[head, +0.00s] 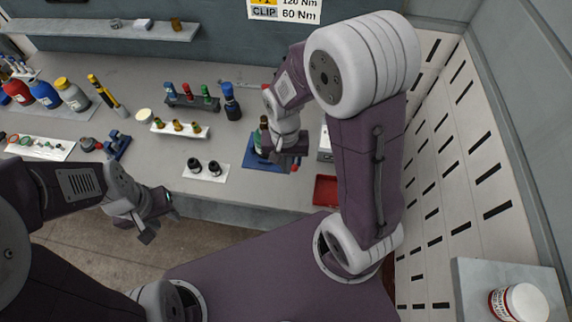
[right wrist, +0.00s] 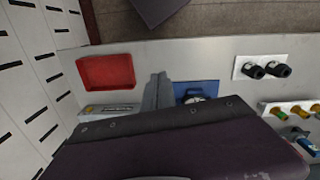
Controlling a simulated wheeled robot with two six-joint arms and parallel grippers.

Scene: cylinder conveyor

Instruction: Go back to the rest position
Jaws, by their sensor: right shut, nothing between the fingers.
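My right gripper (head: 287,162) is shut and empty. It is over the bench, in front of a blue mat (head: 252,160). In the right wrist view its closed fingers (right wrist: 158,90) stand beside the blue mat (right wrist: 181,90), with a round dark-and-white item partly showing on the mat. A dark green cylinder (head: 263,125) stands behind the right gripper in the head view, partly hidden. My left gripper (head: 162,222) hangs over the floor in front of the bench's front edge, its fingers apart with nothing between them.
A red tray (head: 326,190) lies right of the blue mat. Racks of coloured cylinders (head: 191,97) and several bottles (head: 44,93) stand further back. A slotted wall (head: 460,140) bounds the right side.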

